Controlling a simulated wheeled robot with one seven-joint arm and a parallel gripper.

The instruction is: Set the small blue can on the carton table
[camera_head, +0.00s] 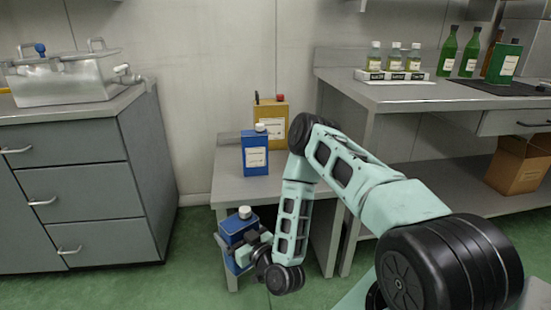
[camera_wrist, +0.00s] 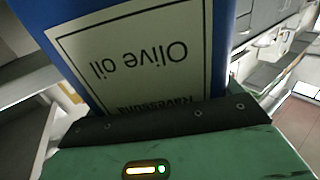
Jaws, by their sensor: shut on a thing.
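My gripper (camera_head: 243,250) is shut on a blue can (camera_head: 236,225) with a pale cap. It holds the can roughly upright, slightly tilted, in front of the low table's front left corner. In the wrist view the held blue can (camera_wrist: 222,35) fills the upper middle, its cream "Olive oil" label upside down. The gripper's dark jaw edge (camera_wrist: 160,122) crosses its lower part. A second blue can (camera_head: 255,155) stands on the low grey table (camera_head: 228,185). A brown carton (camera_head: 518,163) sits on the lower shelf of the right bench (camera_head: 430,97).
A yellow can (camera_head: 272,115) stands behind the standing blue can. The right bench holds small bottles on a white rack (camera_head: 391,75), green bottles (camera_head: 448,49) and a green can (camera_head: 503,63). A grey drawer cabinet (camera_head: 75,190) with a metal tank (camera_head: 62,78) stands left.

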